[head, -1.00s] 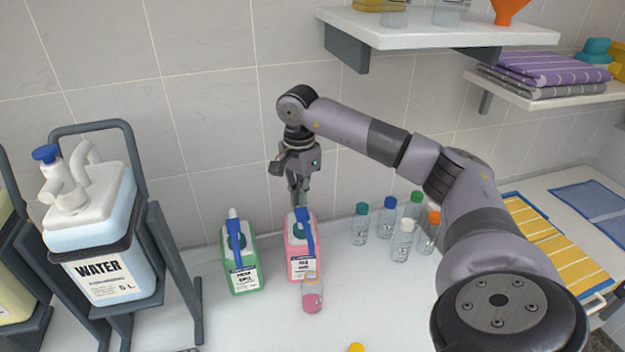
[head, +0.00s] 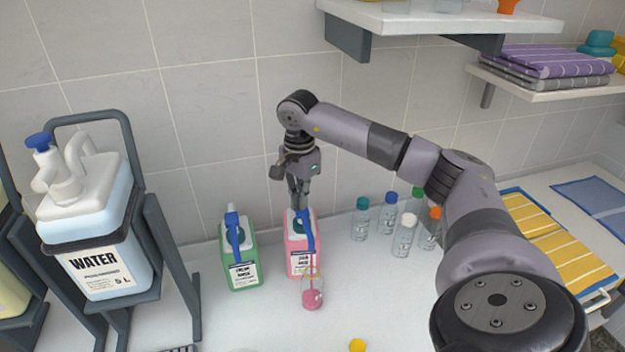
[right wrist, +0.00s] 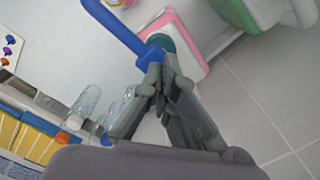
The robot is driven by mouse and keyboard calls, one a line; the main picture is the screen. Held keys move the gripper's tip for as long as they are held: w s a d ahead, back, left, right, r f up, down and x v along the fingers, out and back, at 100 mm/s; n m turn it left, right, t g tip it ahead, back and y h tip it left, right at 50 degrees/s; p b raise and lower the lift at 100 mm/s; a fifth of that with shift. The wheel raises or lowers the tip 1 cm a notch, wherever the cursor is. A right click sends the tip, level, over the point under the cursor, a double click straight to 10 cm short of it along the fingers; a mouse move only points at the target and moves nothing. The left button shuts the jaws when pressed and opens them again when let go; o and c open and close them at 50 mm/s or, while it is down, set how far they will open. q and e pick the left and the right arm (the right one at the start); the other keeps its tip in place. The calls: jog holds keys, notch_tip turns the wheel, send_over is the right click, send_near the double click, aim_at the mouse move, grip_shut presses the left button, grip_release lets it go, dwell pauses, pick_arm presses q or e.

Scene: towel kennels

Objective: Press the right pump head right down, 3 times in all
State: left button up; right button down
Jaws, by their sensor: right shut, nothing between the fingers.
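The right pump bottle is pink (head: 294,262) with a blue pump head (head: 308,232) and a teal collar. My right gripper (head: 299,206) is shut and empty, pointing down with its fingertips on top of the pump head, which sits low. In the right wrist view the fingertips (right wrist: 158,78) are at the blue pump head (right wrist: 112,28), partly hiding it. A thin pink stream runs from the spout into a small clear bottle (head: 312,299) holding pink liquid. The left gripper is not in view.
A green pump bottle (head: 240,268) stands just left of the pink one. Several small capped bottles (head: 361,222) stand to the right. A large water canister (head: 95,240) sits in a rack at left. A shelf (head: 440,22) overhangs at upper right.

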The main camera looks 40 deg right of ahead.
jog(key=shift+s+f+b, duration=0.1)
jog(key=shift+f+b, duration=0.55)
jog(key=shift+f, duration=0.55)
jog(key=shift+r, duration=0.1)
jog(key=shift+r+p, duration=2)
jog(key=shift+r, duration=0.65)
notch_tip(320, 180, up, 6)
jog(key=p, duration=0.4)
jog(key=shift+f, duration=0.1)
